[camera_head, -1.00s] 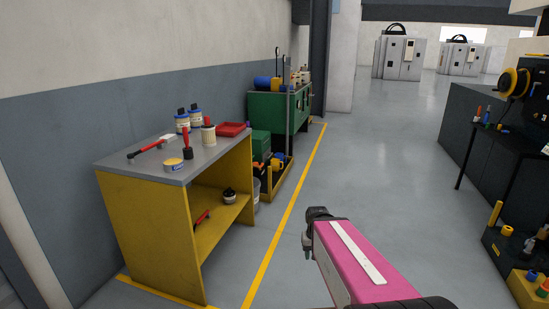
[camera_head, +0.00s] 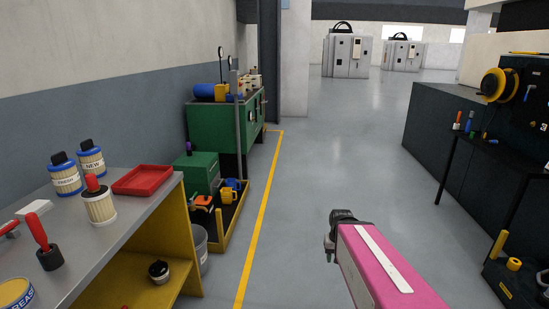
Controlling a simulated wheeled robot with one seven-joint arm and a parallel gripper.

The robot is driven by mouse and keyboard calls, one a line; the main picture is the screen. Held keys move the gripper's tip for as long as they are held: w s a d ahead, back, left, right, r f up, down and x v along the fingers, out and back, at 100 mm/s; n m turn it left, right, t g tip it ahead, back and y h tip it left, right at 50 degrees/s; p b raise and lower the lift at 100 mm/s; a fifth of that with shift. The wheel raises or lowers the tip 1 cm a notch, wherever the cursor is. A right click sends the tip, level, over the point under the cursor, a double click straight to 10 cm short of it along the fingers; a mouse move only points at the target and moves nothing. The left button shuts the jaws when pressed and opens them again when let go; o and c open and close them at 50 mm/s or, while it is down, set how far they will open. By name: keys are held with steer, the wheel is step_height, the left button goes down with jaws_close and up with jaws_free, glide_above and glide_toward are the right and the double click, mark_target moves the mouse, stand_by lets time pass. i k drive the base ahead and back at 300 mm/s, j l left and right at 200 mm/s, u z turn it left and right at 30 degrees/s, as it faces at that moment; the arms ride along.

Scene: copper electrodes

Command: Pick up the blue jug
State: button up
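A small blue jug (camera_head: 233,184) stands in a low yellow-edged tray (camera_head: 232,226) on the floor, in front of the green cabinet. A yellow jug (camera_head: 228,196) stands right beside it and partly covers it. My arm reaches in from the bottom right, and its dark end with my gripper (camera_head: 329,249) is over open floor, to the right of the tray and well apart from the jug. The fingers are too small and hidden to tell if they are open or shut. No held thing shows.
A grey-topped yellow bench (camera_head: 138,211) with bottles, a brush and a red tray (camera_head: 143,180) is close at left. A grey bucket (camera_head: 199,246) stands between bench and tray. A green cabinet (camera_head: 215,126) is behind. The central aisle is clear; a dark workbench (camera_head: 437,130) lines the right.

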mark_target(234, 186)
steer(key=i, duration=1.8)
steer(key=i+u, duration=0.1)
steer(key=i, duration=0.5)
steer(key=i+l+u, duration=0.15)
steer(key=i, duration=0.4)
steer(key=i+l+u, duration=0.1)
steer(key=i, duration=0.5)
steer(key=i+l+u, duration=0.3)
steer(key=i, duration=0.25)
